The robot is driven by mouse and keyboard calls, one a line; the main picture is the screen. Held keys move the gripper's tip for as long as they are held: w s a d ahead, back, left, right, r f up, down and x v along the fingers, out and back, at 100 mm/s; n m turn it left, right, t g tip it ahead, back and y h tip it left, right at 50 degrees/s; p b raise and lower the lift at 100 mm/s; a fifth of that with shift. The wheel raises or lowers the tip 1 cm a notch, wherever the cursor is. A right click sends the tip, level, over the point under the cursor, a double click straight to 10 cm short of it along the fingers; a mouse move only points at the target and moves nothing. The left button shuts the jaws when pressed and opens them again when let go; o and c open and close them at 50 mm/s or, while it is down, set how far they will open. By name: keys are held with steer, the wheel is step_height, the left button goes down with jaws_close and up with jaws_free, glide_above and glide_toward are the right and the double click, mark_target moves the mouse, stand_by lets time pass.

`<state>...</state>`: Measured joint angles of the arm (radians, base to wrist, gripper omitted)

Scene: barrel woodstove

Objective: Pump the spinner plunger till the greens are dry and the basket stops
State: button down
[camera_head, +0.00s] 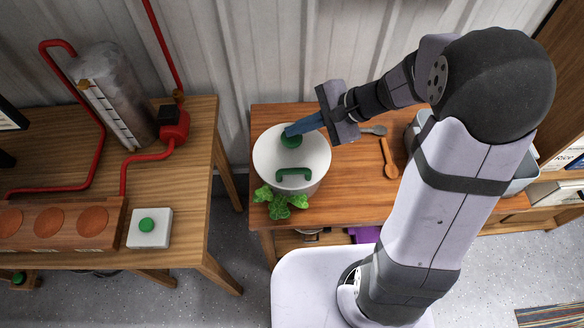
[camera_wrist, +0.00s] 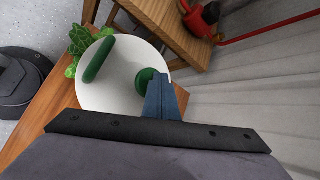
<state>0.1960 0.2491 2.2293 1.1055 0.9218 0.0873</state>
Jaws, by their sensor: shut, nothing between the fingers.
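The salad spinner (camera_head: 293,160) is a white round tub with a white lid, standing on the wooden table. A green plunger knob (camera_head: 291,141) sits on its lid, and a green handle (camera_head: 295,175) lies nearer the front. In the wrist view the lid (camera_wrist: 112,95), the knob (camera_wrist: 146,77) and the handle (camera_wrist: 99,58) show too. Leafy greens (camera_head: 282,202) are at the spinner's front foot. My gripper (camera_head: 288,132) is shut and empty, its blue fingertips at the knob. Contact with the knob cannot be told for sure. The basket inside is hidden.
A wooden spoon (camera_head: 388,157) and a grey utensil (camera_head: 374,130) lie right of the spinner. A grey bin (camera_head: 525,172) stands farther right. The left table holds a metal tank (camera_head: 112,95), red pipes and a white box with a green button (camera_head: 148,227). A gap separates the tables.

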mark_target(297, 138)
steer(key=shift+f+b, duration=0.55)
steer(key=shift+f, duration=0.15)
stand_by(0.4)
steer(key=shift+r, duration=0.2)
steer(key=shift+r+p, duration=1.05)
steer(key=shift+r, duration=0.15)
step_height(297, 138, up, 6)
steer(key=p, duration=0.5)
stand_by(0.5)
